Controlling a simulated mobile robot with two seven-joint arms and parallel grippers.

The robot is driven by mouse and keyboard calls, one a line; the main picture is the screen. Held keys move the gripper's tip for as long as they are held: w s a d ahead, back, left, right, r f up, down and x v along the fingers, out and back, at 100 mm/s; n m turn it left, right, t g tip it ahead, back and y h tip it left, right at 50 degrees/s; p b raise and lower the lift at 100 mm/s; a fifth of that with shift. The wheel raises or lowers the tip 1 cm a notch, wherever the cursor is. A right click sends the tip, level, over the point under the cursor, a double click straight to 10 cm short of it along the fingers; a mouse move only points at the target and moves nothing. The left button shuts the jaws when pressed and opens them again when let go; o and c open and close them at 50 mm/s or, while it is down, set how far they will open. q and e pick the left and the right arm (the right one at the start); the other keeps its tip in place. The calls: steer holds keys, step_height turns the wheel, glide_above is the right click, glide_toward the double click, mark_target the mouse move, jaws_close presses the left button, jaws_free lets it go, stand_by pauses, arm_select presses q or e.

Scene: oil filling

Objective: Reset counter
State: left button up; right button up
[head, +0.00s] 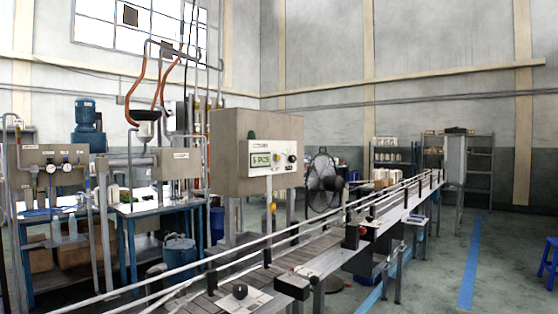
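The counter is a beige control box (230,155) standing above the conveyor, left of the middle of the head view. Its light front panel (276,179) carries a lit green display (260,161) that seems to read "5 PCS". To the right of the display are a small dark button (278,157) and a black knob (292,158). A small label sits above the display; its text is too small to read. Neither of my grippers shows in the head view.
A conveyor (318,250) with metal guide rails runs from the lower left to the back right. A black floor fan (325,183) stands behind it. Blue workbenches (160,208) with piping are at the left. Open floor with a blue stripe (470,262) lies at the right.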

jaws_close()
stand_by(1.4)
